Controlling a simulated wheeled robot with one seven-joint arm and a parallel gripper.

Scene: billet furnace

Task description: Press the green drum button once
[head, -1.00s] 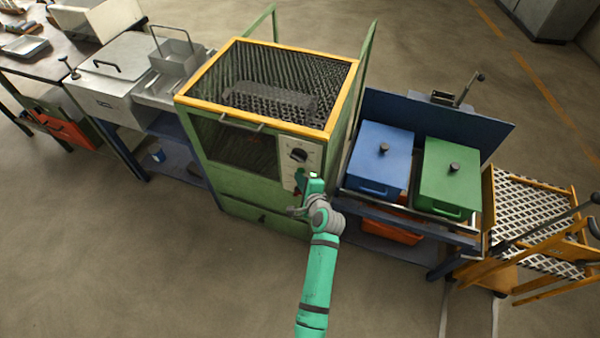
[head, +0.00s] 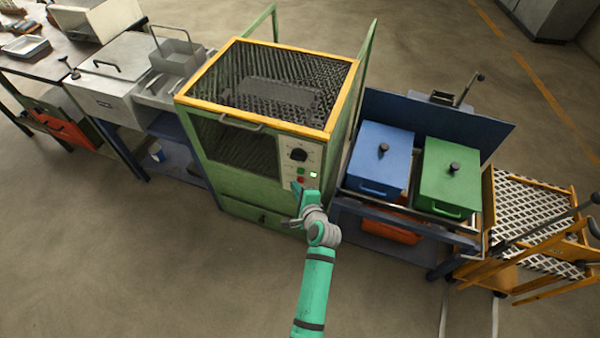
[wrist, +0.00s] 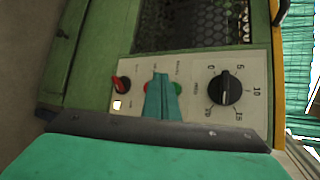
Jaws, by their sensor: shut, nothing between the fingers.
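The green drum button (wrist: 178,88) is on the pale control panel of the green furnace, partly covered by my fingers in the wrist view. A red button (wrist: 147,87) sits beside it, also partly covered. My gripper (wrist: 160,80) is shut and empty, its tips in front of the panel between the two buttons in that view. Whether the tips touch the panel I cannot tell. In the head view, my gripper (head: 297,187) is at the panel's lower edge, and the green button is too small to make out surely.
The panel also has a black dial (wrist: 224,87), a red rotary switch (wrist: 121,83) and a bright lamp (wrist: 117,105). The furnace (head: 262,190) has a yellow-rimmed mesh top. Blue (head: 378,158) and green (head: 450,175) lidded boxes stand to its right. Open floor lies in front.

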